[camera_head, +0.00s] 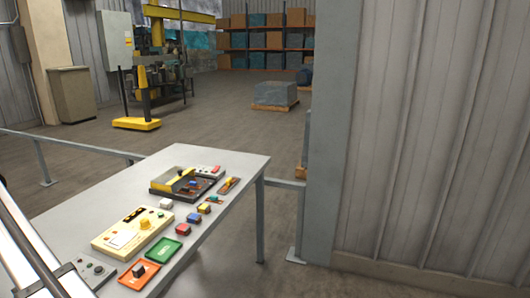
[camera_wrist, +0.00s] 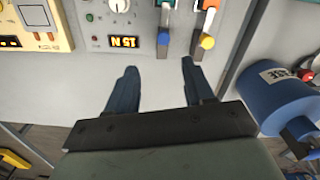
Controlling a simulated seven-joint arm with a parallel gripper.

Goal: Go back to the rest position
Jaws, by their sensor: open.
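My gripper (camera_wrist: 159,63) is open in the wrist view, with two dark blue fingers apart and nothing between them. Its fingertips point at a pale grey surface just below a lit display (camera_wrist: 124,42). A white dial (camera_wrist: 120,6) is above the display. I cannot make out my gripper in the head view.
A grey table (camera_head: 245,165) holds a cream box (camera_head: 112,241), a green tray (camera_head: 155,256), an orange tray (camera_head: 127,280), a dark tray with a yellow bar (camera_head: 160,187) and several small blocks. A blue labelled cylinder (camera_wrist: 275,100) is right of my gripper. A wall post (camera_head: 335,130) stands beyond the table.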

